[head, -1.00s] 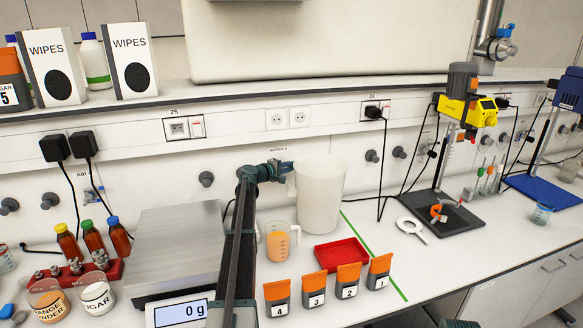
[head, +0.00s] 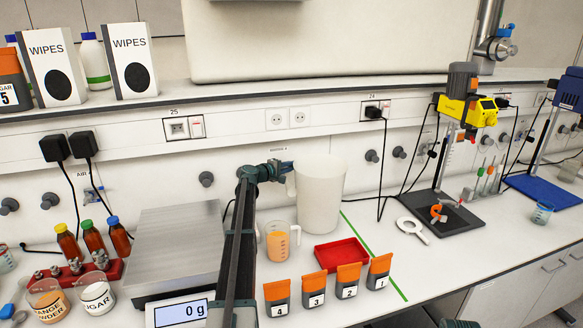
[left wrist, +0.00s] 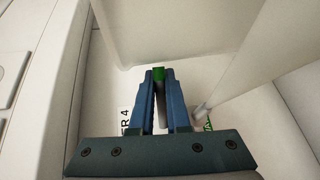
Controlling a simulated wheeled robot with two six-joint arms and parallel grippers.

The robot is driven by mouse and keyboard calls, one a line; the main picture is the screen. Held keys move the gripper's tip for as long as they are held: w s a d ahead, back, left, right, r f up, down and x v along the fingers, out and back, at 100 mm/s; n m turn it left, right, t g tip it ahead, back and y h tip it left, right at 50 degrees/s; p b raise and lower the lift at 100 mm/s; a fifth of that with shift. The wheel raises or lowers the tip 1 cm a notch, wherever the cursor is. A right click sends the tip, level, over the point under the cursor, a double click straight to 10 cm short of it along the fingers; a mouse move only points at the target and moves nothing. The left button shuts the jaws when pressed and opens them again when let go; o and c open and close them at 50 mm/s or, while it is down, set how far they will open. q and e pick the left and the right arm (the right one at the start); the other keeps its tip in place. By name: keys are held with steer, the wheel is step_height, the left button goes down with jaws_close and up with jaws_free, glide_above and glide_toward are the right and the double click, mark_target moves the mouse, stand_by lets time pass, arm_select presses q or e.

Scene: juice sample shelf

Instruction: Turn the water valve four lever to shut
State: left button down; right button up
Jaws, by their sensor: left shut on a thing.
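The water valve four is on the wall behind the white beaker, under a label that reads as number 4. Its green lever (left wrist: 159,74) shows between the blue fingertips in the left wrist view, with part of the "4" label (left wrist: 126,124) beside it. My left gripper (head: 286,168) is at the wall, just left of the beaker's rim, and its fingers (left wrist: 160,82) are shut on the lever. In the head view the lever is hidden by the gripper and the beaker.
The large white beaker (head: 320,195) stands close to the right of my left gripper. An orange juice jug (head: 277,240), a red tray (head: 341,254) and several numbered orange-topped containers (head: 315,288) stand in front. A scale (head: 178,250) is left of my arm.

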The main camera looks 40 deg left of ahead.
arm_select(q)
steer(key=shift+w+n+y, duration=0.2)
steer(key=shift+n+y, duration=0.5)
steer(key=shift+y, duration=0.5)
steer(key=shift+w+a+n+y, duration=0.15)
steer(key=shift+n+y, duration=0.25)
steer(key=shift+y, duration=0.15)
steer(key=shift+w+a+n+y, duration=0.1)
steer(key=shift+w+n+y, duration=0.05)
steer(key=shift+n+y, duration=0.35)
steer(key=c, duration=0.9)
jaws_free()
steer(key=p+v, duration=0.2)
steer(key=v, duration=1.1)
steer(key=shift+s, duration=0.4)
